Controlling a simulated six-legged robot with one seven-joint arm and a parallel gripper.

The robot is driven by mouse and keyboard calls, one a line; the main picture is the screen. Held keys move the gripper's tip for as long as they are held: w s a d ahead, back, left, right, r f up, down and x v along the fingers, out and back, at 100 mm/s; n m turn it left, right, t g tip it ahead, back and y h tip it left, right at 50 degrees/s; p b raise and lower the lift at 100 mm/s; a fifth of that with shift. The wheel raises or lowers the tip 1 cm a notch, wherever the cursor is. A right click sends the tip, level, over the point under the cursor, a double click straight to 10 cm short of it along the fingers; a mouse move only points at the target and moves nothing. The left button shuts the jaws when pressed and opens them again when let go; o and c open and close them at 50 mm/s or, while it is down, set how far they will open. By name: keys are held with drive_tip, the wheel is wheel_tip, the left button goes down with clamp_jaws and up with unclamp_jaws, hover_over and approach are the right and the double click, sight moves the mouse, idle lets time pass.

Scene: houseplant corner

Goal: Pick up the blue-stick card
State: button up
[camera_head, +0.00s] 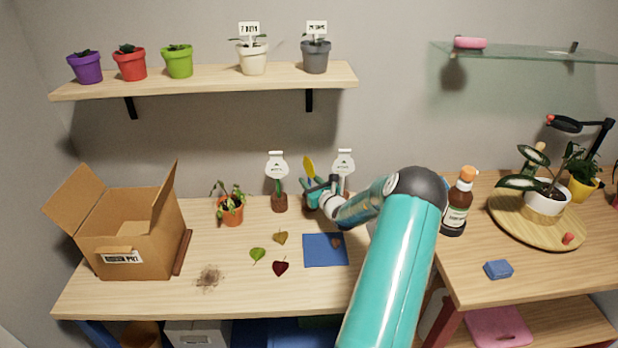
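Two white cards stand on the table at the back wall. The left card (277,167) is on a green stick in a brown base (279,203). The right card (344,163) stands just behind my gripper, and its stick is mostly hidden. Two small white cards also stand in the cream pot (249,30) and the grey pot (316,28) on the shelf. I cannot make out a blue stick on any card. My gripper (326,190) is at the back of the table, left of and in front of the right card. Its fingers are too small to read.
A yellow-headed tool (309,166) stands beside my gripper. A terracotta potted plant (231,208), an open cardboard box (130,235), several leaves and a blue mat (325,250) occupy the table. A brown bottle (457,203) stands right of my arm. The shelf (200,79) overhangs behind.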

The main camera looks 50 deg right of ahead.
drive_tip(key=shift+x, duration=1.1)
drive_tip(key=shift+w+a, duration=0.1)
drive_tip(key=shift+c, duration=0.2)
clamp_jaws()
wheel_tip(320, 180, up, 25)
drive_tip(key=shift+r, duration=0.25)
idle(0.6)
